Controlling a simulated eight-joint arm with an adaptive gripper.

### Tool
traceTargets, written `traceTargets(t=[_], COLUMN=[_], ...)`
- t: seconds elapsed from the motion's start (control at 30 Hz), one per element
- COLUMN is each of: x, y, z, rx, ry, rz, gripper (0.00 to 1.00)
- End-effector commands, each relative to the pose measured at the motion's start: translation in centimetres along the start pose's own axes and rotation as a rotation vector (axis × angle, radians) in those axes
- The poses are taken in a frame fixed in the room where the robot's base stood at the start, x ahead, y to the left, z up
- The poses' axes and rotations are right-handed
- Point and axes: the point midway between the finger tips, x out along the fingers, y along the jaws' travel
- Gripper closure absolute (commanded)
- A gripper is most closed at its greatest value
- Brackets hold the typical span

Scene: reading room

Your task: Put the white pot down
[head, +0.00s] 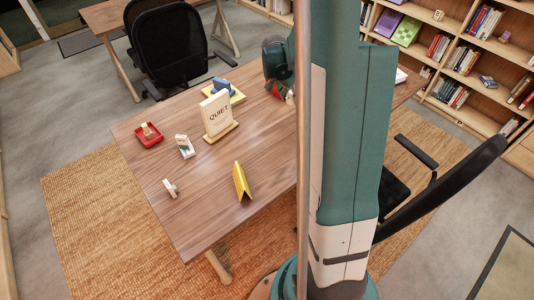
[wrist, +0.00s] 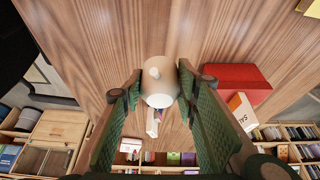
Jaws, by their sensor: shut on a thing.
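The white pot (wrist: 159,92) shows in the wrist view as a small pale, rounded vessel with a beige shaded side and a small round knob-like spot. My gripper (wrist: 158,88) has its green-padded fingers on both sides of the pot, shut on it. The wooden tabletop (wrist: 150,30) fills the upper part behind it. I cannot tell whether the pot touches the table. In the head view, the tabletop (head: 175,175) is mostly visible, but my arm's column covers its right part. My gripper is at the column's left edge there, small and partly hidden.
In the wrist view, a red block (wrist: 235,77) and an orange-and-white box (wrist: 241,110) are close right of the fingers. In the head view, a QUIET sign (head: 217,115), a red tray (head: 149,140) and a yellow folded card (head: 241,181) stand left. The front-left tabletop has free room.

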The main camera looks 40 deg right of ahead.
Motion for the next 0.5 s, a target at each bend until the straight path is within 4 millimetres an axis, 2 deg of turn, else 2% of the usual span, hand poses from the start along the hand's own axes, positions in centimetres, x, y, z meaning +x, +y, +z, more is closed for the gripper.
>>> traceTargets(t=[0.23,0.5], x=[-2.7,-5.7], y=[1.0,3.4], z=[6.2,13.2], rx=[0.036,0.091], ry=[-0.007,-0.011], rz=[0.015,0.039], gripper=[0.83,0.83])
